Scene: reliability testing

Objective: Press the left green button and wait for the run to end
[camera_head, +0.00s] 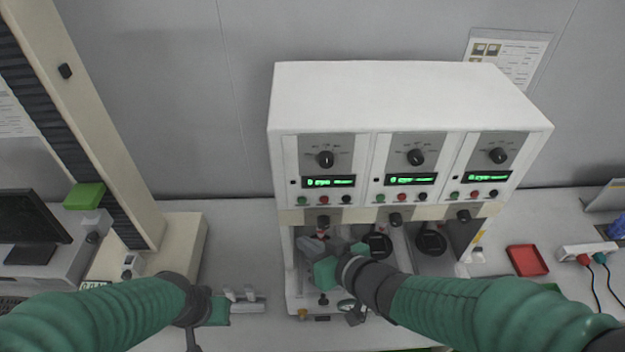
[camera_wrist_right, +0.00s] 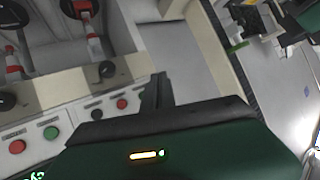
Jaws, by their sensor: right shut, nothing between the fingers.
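The white test machine (camera_head: 400,95) has three panels, each with a knob, a lit green display and a row of green, red and black buttons. The left green button (camera_head: 301,200) is on the left panel. My right gripper (camera_head: 314,244) is shut and empty, below that panel in the head view.
A tall beige column machine (camera_head: 95,110) stands at the left with a green block (camera_head: 85,196) near it. A red tray (camera_head: 526,260) and a power strip (camera_head: 588,251) lie at the right. The table between the two machines is mostly clear.

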